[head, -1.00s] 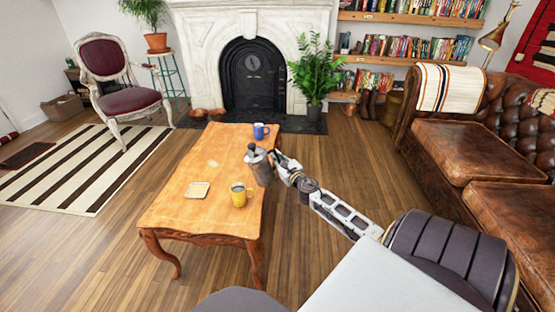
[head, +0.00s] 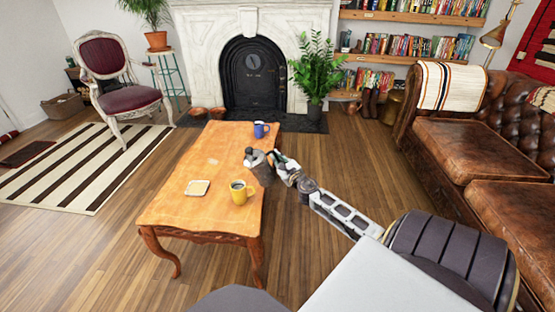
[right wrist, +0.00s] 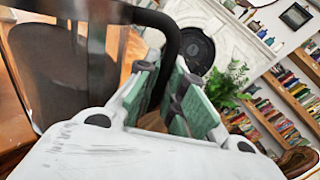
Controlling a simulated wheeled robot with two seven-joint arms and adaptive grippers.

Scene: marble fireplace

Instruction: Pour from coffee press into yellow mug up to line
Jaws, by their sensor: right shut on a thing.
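The coffee press (head: 264,174) is a grey pot, tilted with its top leaning left, above the right side of the wooden table. The yellow mug (head: 239,194) stands upright on the table, nearer and a little left of the press. Its inside looks dark, but I cannot make out the line or level. My right gripper (head: 279,160) is at the right side of the press. In the right wrist view, its green-padded fingers (right wrist: 176,100) are shut on the black handle (right wrist: 170,40), with the press's dark body (right wrist: 65,70) at left. My left gripper is out of view.
The wooden table (head: 180,214) also holds a blue mug (head: 260,130) at the far end and a pale square coaster (head: 197,188) at left. A leather sofa (head: 455,145) stands to the right. A potted plant (head: 315,65) stands by the fireplace.

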